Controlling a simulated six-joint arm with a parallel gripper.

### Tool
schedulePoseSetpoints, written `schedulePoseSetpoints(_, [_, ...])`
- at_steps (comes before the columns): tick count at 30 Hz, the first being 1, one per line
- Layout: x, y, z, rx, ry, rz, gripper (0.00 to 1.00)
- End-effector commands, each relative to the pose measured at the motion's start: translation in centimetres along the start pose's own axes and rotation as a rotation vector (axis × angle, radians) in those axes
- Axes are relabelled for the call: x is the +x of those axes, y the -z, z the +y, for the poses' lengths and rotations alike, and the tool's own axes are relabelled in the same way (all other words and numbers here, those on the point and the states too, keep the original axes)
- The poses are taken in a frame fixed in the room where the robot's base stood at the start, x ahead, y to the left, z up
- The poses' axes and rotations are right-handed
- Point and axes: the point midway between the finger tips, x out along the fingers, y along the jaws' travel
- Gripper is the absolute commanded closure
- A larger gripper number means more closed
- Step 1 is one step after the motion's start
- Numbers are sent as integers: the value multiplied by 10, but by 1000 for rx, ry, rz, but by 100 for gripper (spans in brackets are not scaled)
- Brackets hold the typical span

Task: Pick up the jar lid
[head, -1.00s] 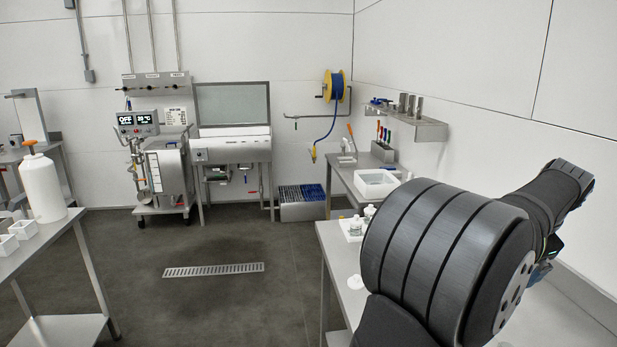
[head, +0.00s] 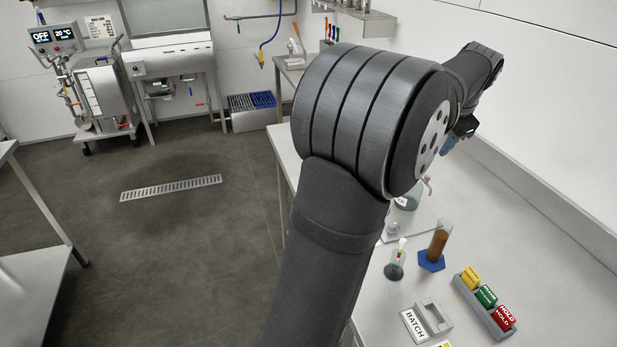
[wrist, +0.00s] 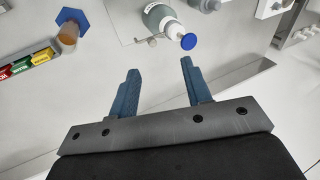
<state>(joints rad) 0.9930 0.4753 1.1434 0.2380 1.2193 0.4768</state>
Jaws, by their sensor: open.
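My gripper (wrist: 159,66) is open and empty, its two blue fingers spread apart above the bench in the wrist view. In the head view its blue fingers (head: 447,144) show only in part, past my arm's large dark joint. I cannot make out a separate jar lid for sure in either view now. A round blue cap-like disc (wrist: 188,41) shows in the wrist view beside a glass vessel (wrist: 158,17), ahead of the right finger and not touching it. My arm hides much of the bench's left side in the head view.
A brown-filled cylinder (head: 438,244) on a blue base, a small flask (head: 394,266), a rack of coloured blocks (head: 487,303) and a BATCH sign (head: 414,325) stand on the bench (head: 545,285). The bench runs along the right wall. Its right middle part is clear.

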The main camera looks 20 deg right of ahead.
Motion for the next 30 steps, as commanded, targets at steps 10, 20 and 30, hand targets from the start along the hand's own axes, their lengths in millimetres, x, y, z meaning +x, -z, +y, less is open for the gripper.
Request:
schedulePoseSetpoints(10, [86,-114,-122,-362,-100,22,55])
schedulePoseSetpoints(20, [138,-236,-204,-687,-132,80,55])
schedulePoseSetpoints(30, [166,-266,-218,-764,-134,98,55])
